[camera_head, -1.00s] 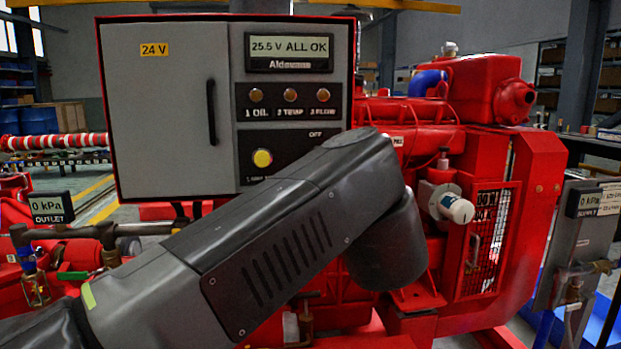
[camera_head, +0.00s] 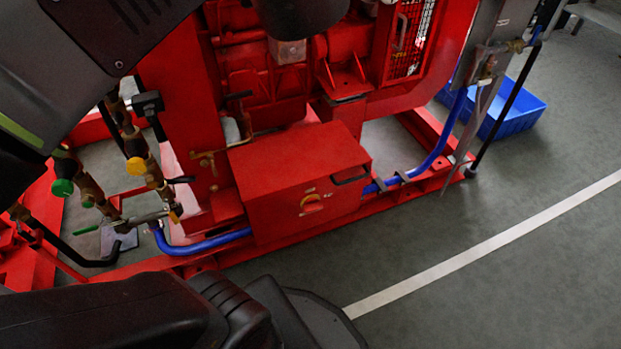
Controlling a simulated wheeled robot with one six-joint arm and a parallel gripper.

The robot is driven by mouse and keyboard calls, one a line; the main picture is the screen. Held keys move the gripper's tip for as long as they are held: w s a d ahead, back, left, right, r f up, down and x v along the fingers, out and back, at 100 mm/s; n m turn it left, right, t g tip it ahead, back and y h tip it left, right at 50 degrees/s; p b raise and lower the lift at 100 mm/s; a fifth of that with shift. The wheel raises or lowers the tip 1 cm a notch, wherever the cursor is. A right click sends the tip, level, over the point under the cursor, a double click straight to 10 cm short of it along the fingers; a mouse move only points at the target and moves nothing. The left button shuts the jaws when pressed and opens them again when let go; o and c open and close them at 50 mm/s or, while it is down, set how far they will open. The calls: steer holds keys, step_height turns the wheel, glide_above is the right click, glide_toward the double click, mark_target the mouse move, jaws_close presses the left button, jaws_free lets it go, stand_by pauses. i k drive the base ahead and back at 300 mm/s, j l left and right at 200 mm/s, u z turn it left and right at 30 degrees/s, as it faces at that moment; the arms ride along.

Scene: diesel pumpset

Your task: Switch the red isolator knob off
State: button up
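The isolator knob (camera_head: 311,203) is a small red knob on a yellow backing. It sits on the front face of a red box (camera_head: 280,172) low on the red pumpset frame. The knob is small in the view, and I cannot read its marks or be sure of its position. My gripper is not in view. Links of my arm show at the upper left, and nothing of mine covers the knob.
Blue hoses (camera_head: 432,160) run along the frame on both sides of the box. Valves with a green cap (camera_head: 62,187) and a yellow handle (camera_head: 136,166) stand at left. A blue tray (camera_head: 515,112) lies at upper right. The floor in front is clear.

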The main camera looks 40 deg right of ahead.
mark_target(313, 204)
steer(key=z, duration=1.6)
steer(key=k+u, duration=0.15)
steer(key=u, duration=0.35)
